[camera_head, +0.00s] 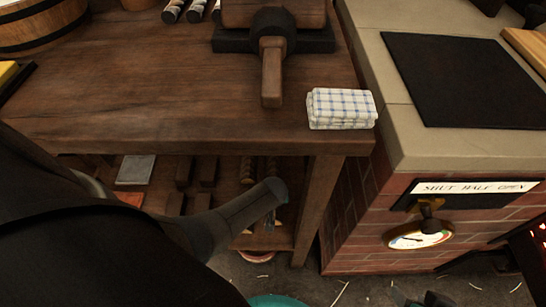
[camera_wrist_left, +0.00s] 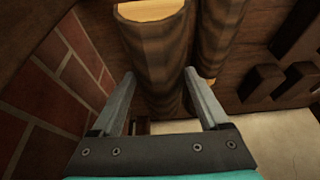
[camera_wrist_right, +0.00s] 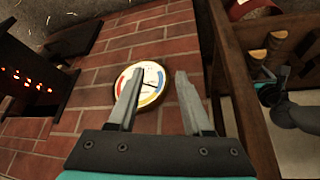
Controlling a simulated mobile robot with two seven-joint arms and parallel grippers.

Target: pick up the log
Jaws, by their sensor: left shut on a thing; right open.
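Bark-covered logs with pale cut ends stand close together in the left wrist view. My left gripper (camera_wrist_left: 160,76) is shut on one log (camera_wrist_left: 160,45), with a finger on each side of it. A second log (camera_wrist_left: 215,40) is right beside it. In the right wrist view, pale log ends (camera_wrist_right: 277,40) show at the right, by my left arm. My right gripper (camera_wrist_right: 154,78) is open and empty, facing the brick wall and a round dial (camera_wrist_right: 143,84).
A wooden bench (camera_head: 200,110) has a mallet (camera_head: 272,65) and a folded checked cloth (camera_head: 342,107) on top. Its leg (camera_head: 318,205) stands near the shelf opening. A brick hearth (camera_head: 350,220) with a dial (camera_head: 420,236) is at the right.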

